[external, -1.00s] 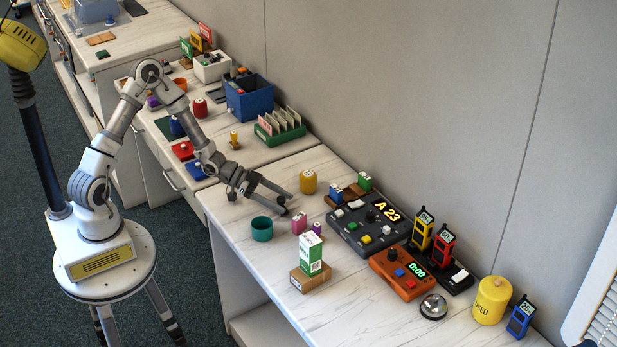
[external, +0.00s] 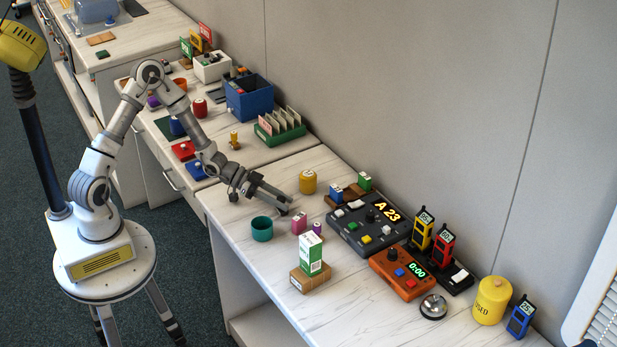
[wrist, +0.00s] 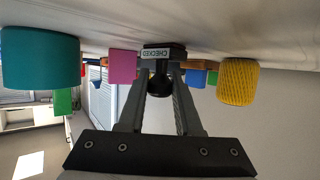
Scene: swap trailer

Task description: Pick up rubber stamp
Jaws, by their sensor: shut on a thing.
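The rubber stamp (wrist: 162,55) shows in the wrist view as a dark block with a white "CHECKED" label and a black rounded handle. My gripper (wrist: 160,88) is shut on its handle, with one finger on each side. In the external view my gripper (external: 285,205) is low over the table, left of the grey console. The stamp is mostly hidden by the fingers there. I cannot tell whether its base touches the table.
A teal cup (external: 262,229) and a pink block (external: 299,223) stand close to my gripper on the near side. A yellow cylinder (external: 308,182) stands behind it. The grey console (external: 368,226) is to the right. The table's left corner (external: 225,203) is clear.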

